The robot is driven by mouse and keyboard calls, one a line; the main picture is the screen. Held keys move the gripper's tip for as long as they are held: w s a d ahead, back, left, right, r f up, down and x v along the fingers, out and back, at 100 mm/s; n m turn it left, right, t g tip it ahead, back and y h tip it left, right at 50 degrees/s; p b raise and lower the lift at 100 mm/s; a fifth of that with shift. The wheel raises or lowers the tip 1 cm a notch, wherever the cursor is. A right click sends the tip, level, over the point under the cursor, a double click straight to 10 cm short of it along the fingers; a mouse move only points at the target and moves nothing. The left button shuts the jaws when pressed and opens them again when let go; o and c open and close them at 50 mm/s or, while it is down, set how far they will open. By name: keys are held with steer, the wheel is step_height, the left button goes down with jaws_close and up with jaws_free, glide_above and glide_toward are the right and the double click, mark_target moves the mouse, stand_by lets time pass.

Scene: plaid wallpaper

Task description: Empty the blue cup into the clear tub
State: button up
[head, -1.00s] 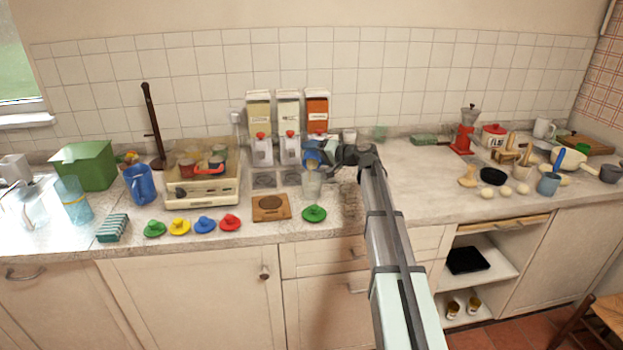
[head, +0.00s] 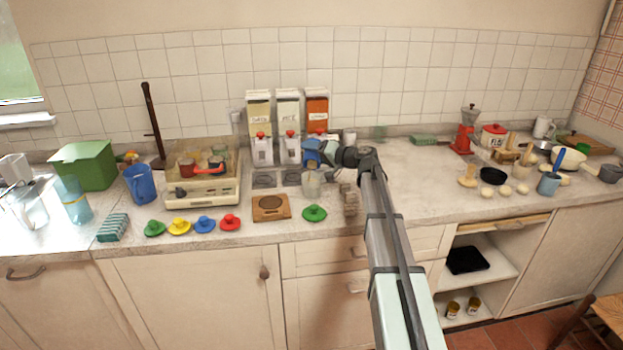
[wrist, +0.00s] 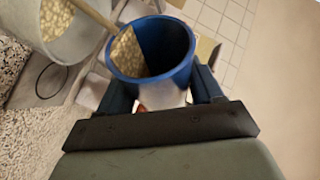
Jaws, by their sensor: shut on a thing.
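The blue cup (head: 312,152) is in my gripper (head: 334,153), above the clear tub (head: 312,183) on the counter. In the wrist view the fingers of my gripper (wrist: 162,86) are shut on both sides of the cup (wrist: 155,78). The cup is tilted, and beige speckled contents (wrist: 127,54) show against its left inner side. The tub (wrist: 92,50) is at the upper left there, with similar beige pieces in it. A tan strip runs between tub and cup; I cannot tell what it is.
Three dispensers with cartons (head: 288,110) stand behind the tub. A wooden board (head: 270,207) and a green lid (head: 314,213) lie in front. A cream tray appliance (head: 200,195) is to the left. Bare counter (head: 410,185) lies to the right.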

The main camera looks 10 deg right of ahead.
steer(key=shift+s+a+r+n+t, duration=0.1)
steer(key=shift+s+r+n+t, duration=0.1)
steer(key=shift+s+n+t, duration=0.3)
stand_by(0.8)
steer(key=shift+w, duration=0.15)
steer(key=shift+w+d+f+m+g, duration=0.1)
steer(key=shift+w+f+m+g, duration=0.1)
steer(key=shift+w+m+g, duration=0.25)
steer(key=shift+w+d+f+m+g, duration=0.15)
steer(key=shift+w+m+g, duration=0.15)
steer(key=shift+m+g, duration=0.15)
steer(key=shift+f+m, duration=0.15)
steer(key=shift+m, duration=0.15)
steer(key=shift+w+g+h, duration=0.1)
steer(key=shift+g+h, duration=0.2)
